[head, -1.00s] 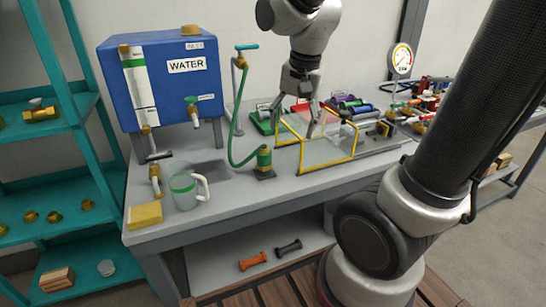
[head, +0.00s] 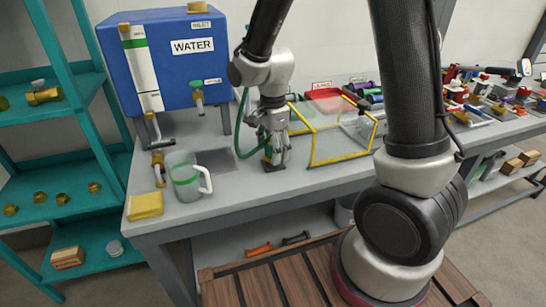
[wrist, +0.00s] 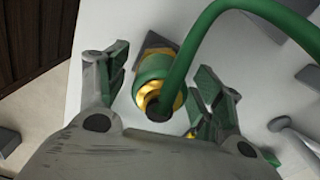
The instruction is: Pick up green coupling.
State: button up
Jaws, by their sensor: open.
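The green coupling (wrist: 153,68), with brass bands, stands on a small dark square base plate (wrist: 157,42) on the bench. In the wrist view it lies between the two spread fingers of my gripper (wrist: 160,88). A gap shows on the left; on the right the finger is close, and I cannot tell if it touches. A green hose (wrist: 195,35) arcs to the coupling's top. In the head view my gripper (head: 276,152) points down around the coupling (head: 267,154), which its fingers mostly hide.
A blue water tank (head: 165,75) stands behind to the left. A clear jug (head: 184,178) and a yellow sponge (head: 145,206) are at the left front. A yellow-framed clear guard (head: 340,158) stands just right of my gripper. The bench front before the coupling is clear.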

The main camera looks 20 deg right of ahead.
jog(key=shift+f, duration=0.35)
jog(key=c, duration=1.2)
jog(key=shift+r, duration=0.1)
notch_tip(320, 180, up, 10)
jog(key=shift+f, duration=0.1)
jog(key=shift+c, duration=0.2)
